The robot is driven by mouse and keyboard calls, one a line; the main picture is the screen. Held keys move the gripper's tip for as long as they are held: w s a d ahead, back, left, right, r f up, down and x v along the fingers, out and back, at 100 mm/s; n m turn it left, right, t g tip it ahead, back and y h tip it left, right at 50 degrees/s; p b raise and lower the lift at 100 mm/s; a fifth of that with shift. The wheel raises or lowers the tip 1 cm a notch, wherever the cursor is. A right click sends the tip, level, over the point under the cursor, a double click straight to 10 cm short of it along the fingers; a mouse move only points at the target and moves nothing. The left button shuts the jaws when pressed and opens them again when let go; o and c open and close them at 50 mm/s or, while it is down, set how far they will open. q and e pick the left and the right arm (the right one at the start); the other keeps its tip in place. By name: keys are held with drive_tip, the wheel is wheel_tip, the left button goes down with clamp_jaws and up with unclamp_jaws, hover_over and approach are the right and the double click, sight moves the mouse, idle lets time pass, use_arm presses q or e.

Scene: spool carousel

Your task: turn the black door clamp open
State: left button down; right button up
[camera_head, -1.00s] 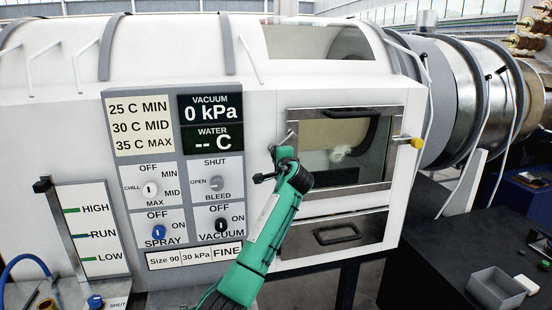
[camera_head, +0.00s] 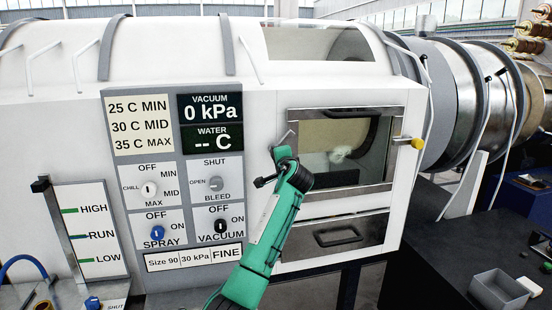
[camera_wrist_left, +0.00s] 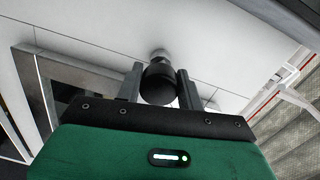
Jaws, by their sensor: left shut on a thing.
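The black door clamp (camera_wrist_left: 160,84) shows in the left wrist view as a round black knob on a short metal stem against the white wall. My left gripper (camera_wrist_left: 159,86) has its two grey fingers on either side of it, shut on it. In the head view my green left arm reaches up from the bottom, and my left gripper (camera_head: 284,150) is at the left edge of the windowed door (camera_head: 390,178). The clamp is mostly hidden behind it there, so its angle is unclear. The door looks closed. My right gripper is not in view.
A yellow knob (camera_head: 416,144) sits at the door's right edge. A drawer with a dark handle (camera_head: 338,236) is below the door. The control panel (camera_head: 172,180) is left of my arm. A grey bin (camera_head: 498,290) stands on the dark table at the lower right.

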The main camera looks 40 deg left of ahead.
use_arm(q)
drive_tip(key=shift+w+d+n+b, duration=0.1)
drive_tip(key=shift+n+b, duration=0.3)
drive_tip(key=shift+r+n+b, duration=0.25)
drive_tip(key=shift+n+b, duration=0.3)
drive_tip(key=shift+n, duration=0.15)
idle(0.7)
drive_tip(key=shift+r+n+b, duration=0.1)
drive_tip(key=shift+n+b, duration=0.2)
idle(0.4)
drive_tip(key=shift+n+b, duration=0.4)
drive_tip(key=shift+n, duration=0.1)
idle(1.0)
drive_tip(key=c, duration=1.3)
unclamp_jaws()
drive_tip(key=o, duration=0.3)
drive_tip(key=shift+o, duration=0.5)
drive_tip(key=shift+w+d+f, duration=0.1)
drive_tip(key=shift+w+f, duration=0.05)
drive_tip(key=shift+f, duration=0.05)
drive_tip(key=shift+f, duration=0.1)
